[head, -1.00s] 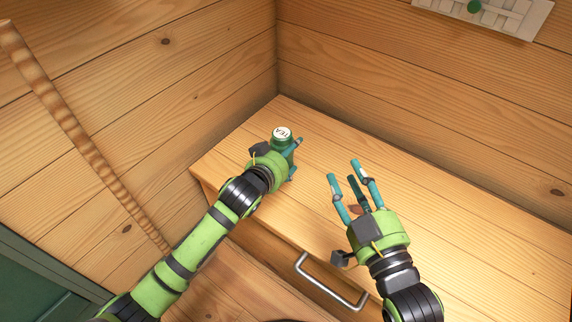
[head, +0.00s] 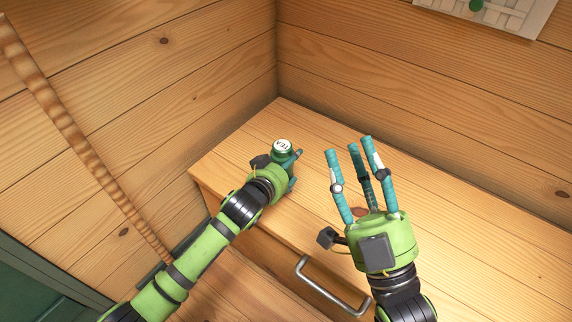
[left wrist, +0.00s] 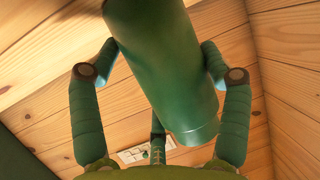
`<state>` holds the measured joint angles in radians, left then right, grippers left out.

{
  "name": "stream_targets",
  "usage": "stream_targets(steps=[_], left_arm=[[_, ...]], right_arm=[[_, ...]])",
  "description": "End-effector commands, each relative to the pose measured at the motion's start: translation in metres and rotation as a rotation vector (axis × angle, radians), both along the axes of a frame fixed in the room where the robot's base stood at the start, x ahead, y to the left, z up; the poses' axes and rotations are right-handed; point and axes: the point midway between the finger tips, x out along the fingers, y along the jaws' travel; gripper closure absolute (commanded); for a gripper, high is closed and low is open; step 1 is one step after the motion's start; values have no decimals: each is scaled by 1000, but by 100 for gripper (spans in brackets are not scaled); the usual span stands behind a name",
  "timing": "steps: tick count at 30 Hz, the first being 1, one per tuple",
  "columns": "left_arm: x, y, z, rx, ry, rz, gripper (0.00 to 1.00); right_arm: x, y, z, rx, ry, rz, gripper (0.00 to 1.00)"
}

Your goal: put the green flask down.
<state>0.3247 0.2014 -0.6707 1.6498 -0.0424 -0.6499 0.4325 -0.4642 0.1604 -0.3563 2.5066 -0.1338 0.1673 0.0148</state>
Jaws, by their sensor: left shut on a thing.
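The green flask (head: 281,151) has a pale round top lettered TEA and is at the left part of the wooden cabinet top (head: 460,205). My left gripper (head: 291,169) is shut on it. In the left wrist view the flask (left wrist: 165,65) fills the space between the fingers of my left gripper (left wrist: 160,75). Its base is hidden in the head view, so I cannot tell whether it touches the cabinet top. My right gripper (head: 355,150) is open and empty over the cabinet top, right of the flask.
A small reddish-brown thing (head: 360,211) shows behind the right fingers. The cabinet front has a metal handle (head: 330,287). Wooden walls (head: 400,90) close off the back and left. The right part of the cabinet top is clear. A white lattice panel (head: 487,12) hangs on the back wall.

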Motion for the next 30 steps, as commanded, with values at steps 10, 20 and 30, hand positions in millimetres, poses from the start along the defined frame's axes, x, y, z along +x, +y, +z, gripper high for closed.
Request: stream_targets(steps=[10,20,30], left_arm=[[0,0,-2,0,1,0,0],[-3,1,2,0,1,0,0],[-29,13,15,0,2,0,0]], right_arm=[[-1,0,2,3,-10,2,60],[5,-1,-5,-12,36,-6,60],[38,-13,-70,-114,400,-73,60]])
